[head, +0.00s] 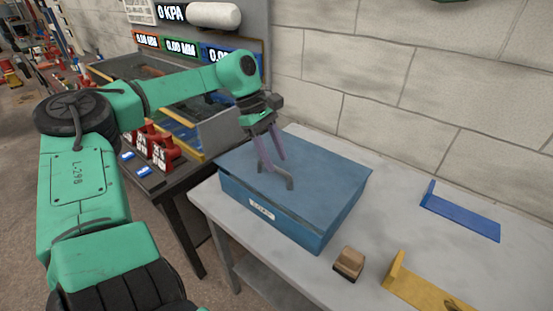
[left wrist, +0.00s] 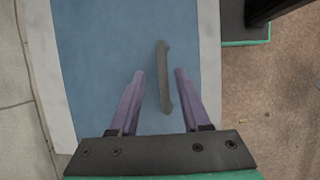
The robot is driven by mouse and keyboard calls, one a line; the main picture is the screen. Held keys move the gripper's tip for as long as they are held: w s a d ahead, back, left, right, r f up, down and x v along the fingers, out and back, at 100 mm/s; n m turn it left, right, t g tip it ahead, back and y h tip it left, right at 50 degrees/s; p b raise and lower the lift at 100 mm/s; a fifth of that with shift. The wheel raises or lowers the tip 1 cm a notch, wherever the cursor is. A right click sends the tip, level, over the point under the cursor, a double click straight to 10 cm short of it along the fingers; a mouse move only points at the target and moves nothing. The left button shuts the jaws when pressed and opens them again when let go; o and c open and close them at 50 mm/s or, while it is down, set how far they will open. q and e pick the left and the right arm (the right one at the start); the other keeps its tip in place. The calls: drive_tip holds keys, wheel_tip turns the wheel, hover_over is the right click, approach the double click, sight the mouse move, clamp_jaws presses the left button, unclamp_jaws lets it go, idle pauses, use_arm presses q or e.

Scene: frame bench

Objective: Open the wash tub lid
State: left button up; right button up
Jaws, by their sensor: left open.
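The wash tub (head: 322,226) is a blue box with a white label on its front, standing on a grey bench. Its flat blue lid (head: 325,165) is down, and a grey bar handle (head: 280,180) is on top. My left gripper (head: 273,164) points down over the lid, with its purple fingers apart at the handle. In the left wrist view the handle (left wrist: 163,77) lies between the lines of the two open fingers (left wrist: 160,75), closer to the right one. I cannot tell how far the fingertips are above the lid. My right gripper is not in view.
On the bench (head: 395,210), a brown block (head: 349,262) sits right of the tub. A yellow bracket (head: 415,287) and a blue bracket (head: 462,213) lie farther right. A dark table with red bottles (head: 160,148) stands left. A block wall rises behind.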

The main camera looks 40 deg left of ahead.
use_arm(q)
drive_tip(key=shift+s+d+f, duration=0.15)
drive_tip(key=shift+d+f, duration=0.15)
drive_tip(key=shift+f, duration=0.35)
clamp_jaws()
drive_tip(key=shift+r, duration=0.1)
idle(0.9)
